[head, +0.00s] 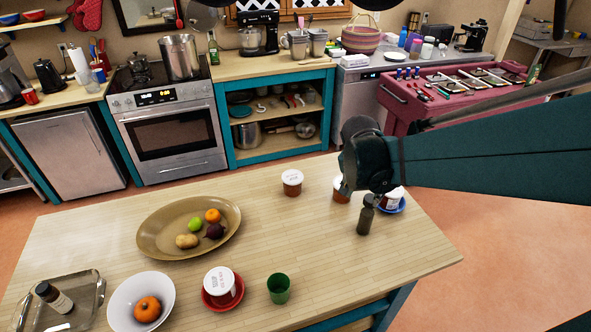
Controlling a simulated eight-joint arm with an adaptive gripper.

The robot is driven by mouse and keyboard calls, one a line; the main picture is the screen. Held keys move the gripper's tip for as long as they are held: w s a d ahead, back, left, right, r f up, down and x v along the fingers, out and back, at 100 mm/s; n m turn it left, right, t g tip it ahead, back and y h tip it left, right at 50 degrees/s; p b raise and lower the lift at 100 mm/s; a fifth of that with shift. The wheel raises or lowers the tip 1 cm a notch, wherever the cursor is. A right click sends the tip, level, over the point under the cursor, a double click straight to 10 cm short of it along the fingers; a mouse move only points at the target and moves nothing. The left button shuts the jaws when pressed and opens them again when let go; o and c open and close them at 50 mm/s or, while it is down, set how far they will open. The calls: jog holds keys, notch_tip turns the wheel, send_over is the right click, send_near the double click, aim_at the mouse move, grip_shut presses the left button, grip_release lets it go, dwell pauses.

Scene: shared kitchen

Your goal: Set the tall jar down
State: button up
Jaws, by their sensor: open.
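My gripper (353,191) is at the right part of the wooden table, pointing down, open. Jars with white lids stand on the table: one (292,183) is alone left of my gripper, and one (340,190) is right at the gripper, partly hidden by it. I cannot tell which is the tall jar, or whether the fingers touch a jar.
A dark bottle (365,217) stands upright just in front of my gripper. The table's middle is clear.

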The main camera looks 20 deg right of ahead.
jog(key=s+a+r+n+t+y, duration=0.2)
jog(key=s+a+r+n, duration=0.2)
jog(key=a, duration=0.6)
jog(key=s+a+r+n+t+y, duration=0.1)
jog(key=s+a+r+n+t, duration=0.1)
jog(key=s+a+r+n, duration=0.3)
jog(key=s+a+n, duration=0.2)
jog(key=a+n, duration=0.1)
jog(key=a, duration=0.1)
jog(key=shift+s+a+t+y, duration=0.2)
jog(key=shift+a+t+y, duration=0.1)
jog(key=shift+a+y, duration=0.1)
